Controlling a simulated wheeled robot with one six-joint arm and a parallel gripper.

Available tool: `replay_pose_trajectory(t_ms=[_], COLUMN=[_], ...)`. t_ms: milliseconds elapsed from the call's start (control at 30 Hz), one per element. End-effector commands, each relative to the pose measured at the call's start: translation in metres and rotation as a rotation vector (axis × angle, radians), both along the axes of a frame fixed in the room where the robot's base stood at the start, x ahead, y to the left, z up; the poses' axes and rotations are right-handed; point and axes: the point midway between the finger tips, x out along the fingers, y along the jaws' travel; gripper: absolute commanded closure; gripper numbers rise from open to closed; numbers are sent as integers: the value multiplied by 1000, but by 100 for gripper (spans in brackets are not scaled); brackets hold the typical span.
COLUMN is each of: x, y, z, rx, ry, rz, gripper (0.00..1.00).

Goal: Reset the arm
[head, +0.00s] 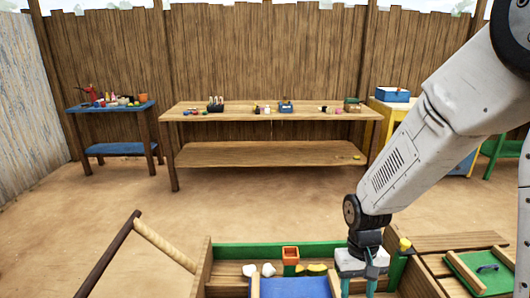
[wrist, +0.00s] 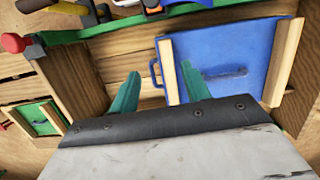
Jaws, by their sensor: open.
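My gripper (head: 358,286) is at the lower right of the head view, low over the front wooden stall box. Its two teal fingers also show in the wrist view (wrist: 160,86), apart, with nothing between them. A blue panel (wrist: 228,55) with wooden side rails and a blue handle lies just beyond the right finger in the wrist view. The same blue panel (head: 292,288) shows at the bottom of the head view, left of my gripper. I cannot tell whether a finger touches it.
An orange block (head: 290,254) and small white and yellow pieces sit behind the blue panel. A green panel (head: 484,270) with wooden rails lies to the right. A long wooden table (head: 270,112) and a blue table (head: 112,105) stand farther back. Open ground lies between.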

Motion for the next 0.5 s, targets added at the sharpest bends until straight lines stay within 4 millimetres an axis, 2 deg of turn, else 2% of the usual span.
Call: replay_pose_trajectory(t_ms=[33,300,500], x=[-8,-61,-108], y=[-2,-15,-25], z=[15,102,159], rx=[0,5,10], ry=[4,8,-44], rz=[2,6,-1], gripper=[53,53,53])
